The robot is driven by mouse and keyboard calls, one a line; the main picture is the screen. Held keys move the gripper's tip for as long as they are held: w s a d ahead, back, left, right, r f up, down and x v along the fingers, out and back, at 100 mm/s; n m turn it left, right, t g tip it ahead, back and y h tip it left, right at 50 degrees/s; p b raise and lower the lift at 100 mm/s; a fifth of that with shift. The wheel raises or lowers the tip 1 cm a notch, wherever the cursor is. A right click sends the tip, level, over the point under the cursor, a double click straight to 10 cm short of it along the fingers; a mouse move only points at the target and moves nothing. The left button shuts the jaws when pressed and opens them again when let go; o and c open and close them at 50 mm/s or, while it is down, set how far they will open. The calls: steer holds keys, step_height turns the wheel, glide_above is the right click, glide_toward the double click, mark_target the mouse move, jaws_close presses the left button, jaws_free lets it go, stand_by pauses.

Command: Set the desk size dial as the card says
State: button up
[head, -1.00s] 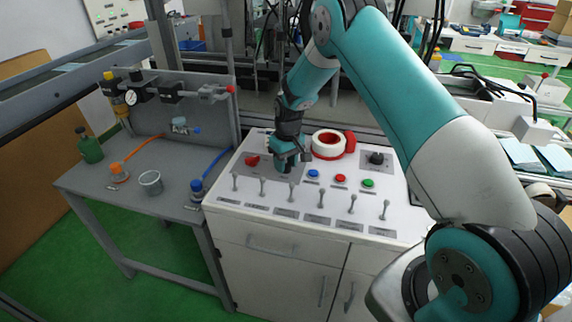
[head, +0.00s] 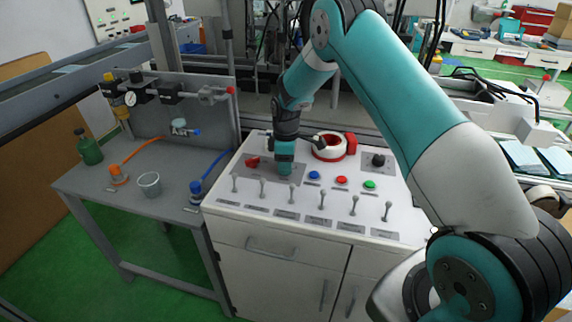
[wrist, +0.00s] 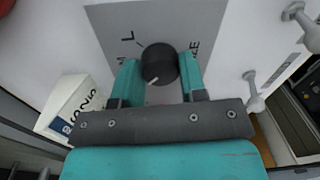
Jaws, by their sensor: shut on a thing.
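The size dial (wrist: 160,63) is a black round knob with a white pointer mark on a grey plate (wrist: 115,22). In the wrist view, its mark points toward the lower left of the picture. The letters M and L show left of the knob, and partly covered lettering shows to its right. My gripper (wrist: 161,75) is shut on the dial, one teal finger on each side. In the head view my gripper (head: 285,168) points down onto the desk (head: 225,197) and hides the dial. I cannot make out a card with a setting.
A red knob (head: 252,162) is left of my gripper. Blue (head: 314,175), red (head: 341,180) and green (head: 369,184) buttons, a black knob (head: 378,160) and a white-and-red ring (head: 328,147) are to the right. Several toggle levers (head: 322,199) line the front. A white box (wrist: 75,105) shows in the wrist view.

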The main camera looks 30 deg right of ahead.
steer(key=shift+n, duration=0.3)
stand_by(0.4)
steer(key=o, duration=0.9)
steer(key=shift+r, duration=0.1)
steer(key=r, duration=0.5)
steer(key=r+b, duration=0.1)
steer(key=r, duration=0.5)
steer(key=w+r, duration=0.1)
steer(key=r, duration=0.5)
steer(key=shift+d+r, duration=0.1)
steer(key=shift+d, duration=0.25)
